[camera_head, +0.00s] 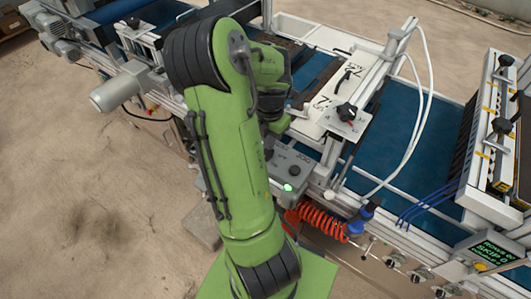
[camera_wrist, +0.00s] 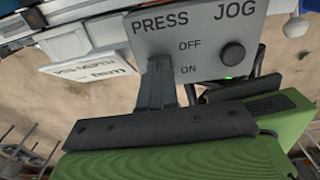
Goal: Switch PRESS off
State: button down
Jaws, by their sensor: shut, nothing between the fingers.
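In the wrist view a grey control panel (camera_wrist: 205,28) carries the labels PRESS, JOG, OFF and ON. The PRESS switch lies under or behind my fingers, so its position cannot be seen. My gripper (camera_wrist: 160,62) is shut and empty, its fingertips in front of the panel below the word PRESS, left of OFF and ON. I cannot tell whether they touch. A round dark JOG button (camera_wrist: 233,53) is to the right. A green light glows at the panel's lower edge; in the head view the panel (camera_head: 290,169) shows a lit green lamp (camera_head: 288,188), and my arm hides the gripper.
A white plate with a black knob (camera_head: 346,112) lies above the panel in the head view. A red coiled hose (camera_head: 318,222) hangs below right. A blue conveyor belt (camera_head: 400,128) runs behind. A display (camera_head: 490,251) stands at lower right. Open floor is at left.

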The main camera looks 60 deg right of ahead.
jog(key=shift+f+b, duration=0.85)
jog(key=shift+f, duration=0.1)
dwell(0.3)
notch_tip(320, 180, up, 7)
jog(key=p, duration=0.5)
jog(key=shift+r, duration=0.15)
dwell(0.4)
